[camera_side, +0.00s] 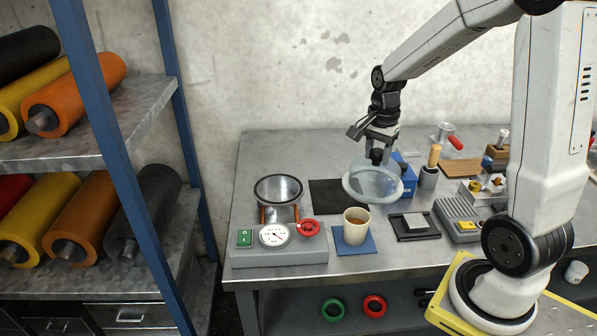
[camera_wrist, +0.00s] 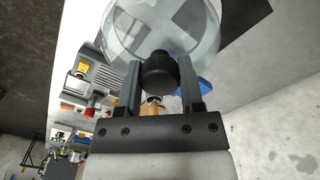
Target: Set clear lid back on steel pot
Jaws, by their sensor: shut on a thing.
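The clear lid (camera_side: 362,184) is a round glass dome with a pale rim and a dark knob. My gripper (camera_side: 377,150) is shut on the lid's knob and holds the lid in the air, tilted, above the bench. In the wrist view the black knob (camera_wrist: 159,72) sits between the two fingers of my gripper (camera_wrist: 160,82), with the glass lid (camera_wrist: 125,35) beyond it. The steel pot (camera_side: 278,187) stands open at the left of the bench, on an orange-legged stand behind the control box. The lid is to the right of the pot and apart from it.
A control box (camera_side: 278,245) with a gauge and red knob stands before the pot. A black mat (camera_side: 328,197) is bare in part. Tools and a grey device (camera_side: 457,217) crowd the right.

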